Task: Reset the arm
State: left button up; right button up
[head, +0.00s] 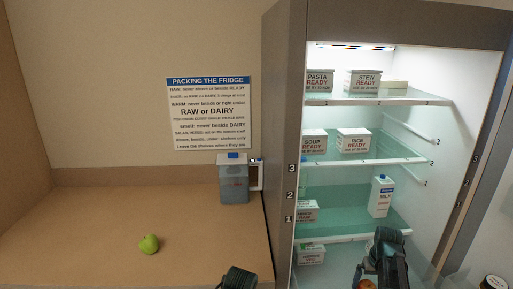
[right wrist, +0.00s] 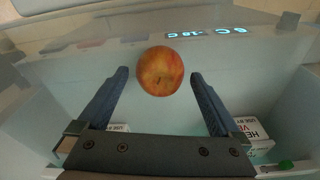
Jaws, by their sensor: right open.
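My right gripper (head: 385,262) is inside the lower part of the open fridge. In the right wrist view my right gripper (right wrist: 159,76) has its fingers spread wide. A red-orange apple (right wrist: 160,82) shows between the fingertips, with a gap on each side, and the fingers do not appear to touch it. The apple (head: 368,285) is partly visible at the bottom edge of the head view. A dark end of my left gripper (head: 239,278) shows at the bottom edge, left of the fridge; its jaws cannot be made out.
The fridge shelves (head: 365,162) hold labelled white boxes and a milk carton (head: 382,196). Boxes also stand low at both sides of the right gripper.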

jog(key=f+b, duration=0.1)
jog(key=f, duration=0.1)
jog(key=f+b, duration=0.2)
jog(key=shift+w, duration=0.2)
notch_tip(320, 180, up, 11)
jog(key=p, duration=1.1)
jog(key=shift+r, duration=0.2)
jog(key=shift+r+p, duration=0.3)
jog(key=shift+p, duration=0.1)
jog(key=shift+a, duration=0.1)
